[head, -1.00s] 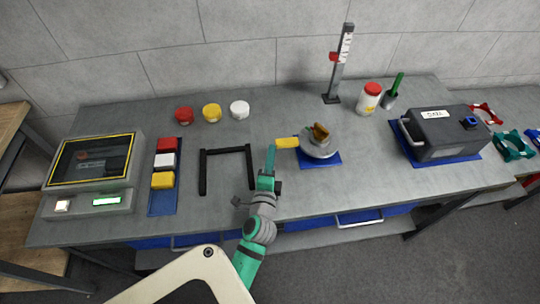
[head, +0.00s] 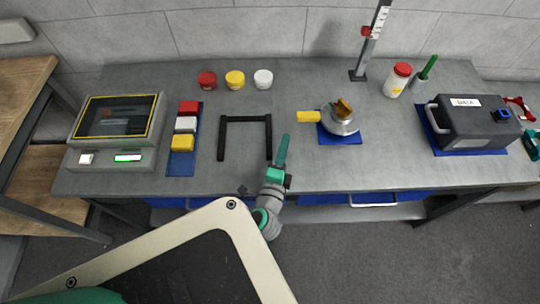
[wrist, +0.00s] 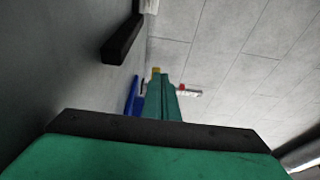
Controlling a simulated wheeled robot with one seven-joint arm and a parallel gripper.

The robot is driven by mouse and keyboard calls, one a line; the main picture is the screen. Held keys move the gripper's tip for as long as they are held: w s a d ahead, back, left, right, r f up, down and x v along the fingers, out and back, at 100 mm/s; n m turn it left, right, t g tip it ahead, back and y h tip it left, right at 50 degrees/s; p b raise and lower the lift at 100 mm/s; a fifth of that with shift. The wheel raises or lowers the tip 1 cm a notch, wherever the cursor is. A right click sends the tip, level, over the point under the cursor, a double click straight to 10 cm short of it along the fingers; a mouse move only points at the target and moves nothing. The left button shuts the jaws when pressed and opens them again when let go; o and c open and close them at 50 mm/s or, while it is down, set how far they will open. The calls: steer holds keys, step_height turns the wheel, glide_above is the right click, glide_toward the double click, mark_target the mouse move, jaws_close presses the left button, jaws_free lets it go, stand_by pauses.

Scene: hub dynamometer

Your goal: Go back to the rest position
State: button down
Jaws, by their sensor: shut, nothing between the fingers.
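My gripper (head: 281,152) shows in the head view as a teal pair of fingers pressed together, pointing toward the back wall. It is over the front part of the grey workbench (head: 330,175), between the black U-shaped frame (head: 244,119) and the silver dish (head: 340,122) on a blue mat. It touches neither and holds nothing. In the wrist view the closed teal fingers (wrist: 162,100) point ahead along the bench. A black bar (wrist: 122,40) is to their upper left.
A display unit (head: 118,115) and a blue tray with red, white and yellow blocks (head: 182,143) are at left. A black data box (head: 470,120) is at right. Several lidded jars (head: 235,80) and an upright scale (head: 370,45) stand at the back.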

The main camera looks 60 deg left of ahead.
steer(key=s, duration=0.2)
steer(key=s+d, duration=0.1)
steer(key=s, duration=0.1)
steer(key=s+d, duration=0.1)
steer(key=s, duration=0.1)
steer(key=d+f+h, duration=0.1)
steer(key=d, duration=0.2)
steer(key=w+d+f+t+h, duration=0.1)
steer(key=d, duration=0.1)
steer(key=d+f+t+h, duration=0.1)
steer(key=d, duration=0.2)
steer(key=shift+w+d+h, duration=0.2)
steer(key=shift+d+h, duration=0.1)
steer(key=s+d+n+h, duration=0.2)
steer(key=s+d+h, duration=0.1)
steer(key=d, duration=0.6)
steer(key=s+d+n+t+h, duration=0.1)
steer(key=s+d+n+h, duration=0.2)
steer(key=d, duration=0.6)
steer(key=s+d+r+n+h, duration=0.1)
steer(key=s+d+n+h, duration=0.2)
steer(key=d, duration=0.7)
steer(key=shift+h, duration=0.4)
